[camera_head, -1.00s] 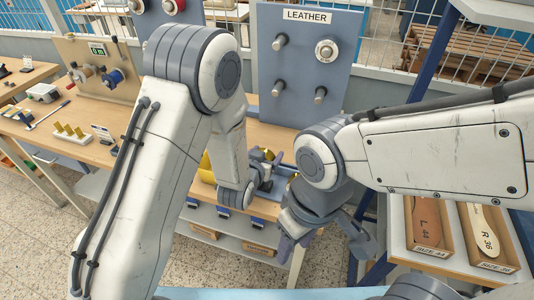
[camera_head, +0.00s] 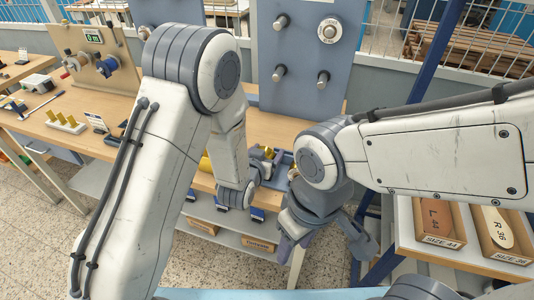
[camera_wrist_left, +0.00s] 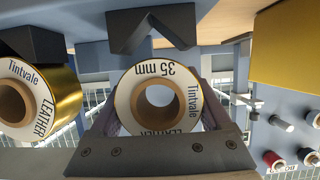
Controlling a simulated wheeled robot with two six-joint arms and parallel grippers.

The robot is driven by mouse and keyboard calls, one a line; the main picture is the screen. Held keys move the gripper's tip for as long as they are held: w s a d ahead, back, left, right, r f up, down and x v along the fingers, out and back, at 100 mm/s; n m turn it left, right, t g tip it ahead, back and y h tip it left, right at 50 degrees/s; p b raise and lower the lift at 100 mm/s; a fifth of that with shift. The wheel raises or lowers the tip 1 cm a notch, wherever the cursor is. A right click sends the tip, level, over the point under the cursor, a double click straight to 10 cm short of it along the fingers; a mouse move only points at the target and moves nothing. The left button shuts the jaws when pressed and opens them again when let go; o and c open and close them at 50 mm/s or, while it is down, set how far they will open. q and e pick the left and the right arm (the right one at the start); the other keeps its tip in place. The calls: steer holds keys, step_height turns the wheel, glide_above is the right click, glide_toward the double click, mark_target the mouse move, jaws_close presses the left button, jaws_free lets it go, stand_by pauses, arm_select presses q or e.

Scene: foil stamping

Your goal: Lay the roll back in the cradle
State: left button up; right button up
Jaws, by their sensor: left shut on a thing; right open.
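The roll (camera_wrist_left: 130,95), with a white end label reading "35 mm", "Tintvale" and "LEATHER", fills the middle of the left wrist view. My left gripper (camera_wrist_left: 160,120) is shut on it, a finger on each side. The dark V-shaped cradle support (camera_wrist_left: 122,30) shows beyond the roll with a visible gap, so they look apart. In the head view my left gripper (camera_head: 262,167) is at the front of the bench, and my wrist hides most of the cradle. My right gripper (camera_head: 322,240) is open and empty, lower and to the right.
A gold roll (camera_wrist_left: 68,95) sits by a neighbouring V support, close beside the held roll. A grey pegged panel (camera_head: 303,50) stands behind the bench (camera_head: 190,95). Boxes of shoe forms (camera_head: 437,228) are at the right. A blue post (camera_head: 440,60) rises beside my right arm.

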arm_select(q)
steer(key=shift+s+a+f, duration=0.15)
steer(key=shift+s+f, duration=0.15)
steer(key=shift+f, duration=0.45)
steer(key=o, duration=1.4)
steer(key=shift+o, duration=0.2)
steer(key=shift+s, duration=0.4)
steer(key=s+r+p, duration=0.1)
steer(key=s, duration=0.1)
steer(key=s+a+r+p, duration=0.1)
steer(key=s+r, duration=0.1)
steer(key=shift+a+r+p, duration=0.15)
steer(key=shift+p, duration=0.2)
steer(key=p+v, duration=0.4)
steer(key=p, duration=0.6)
steer(key=shift+s+a+r, duration=0.15)
steer(key=shift+a+r, duration=0.05)
steer(key=shift+a, duration=0.05)
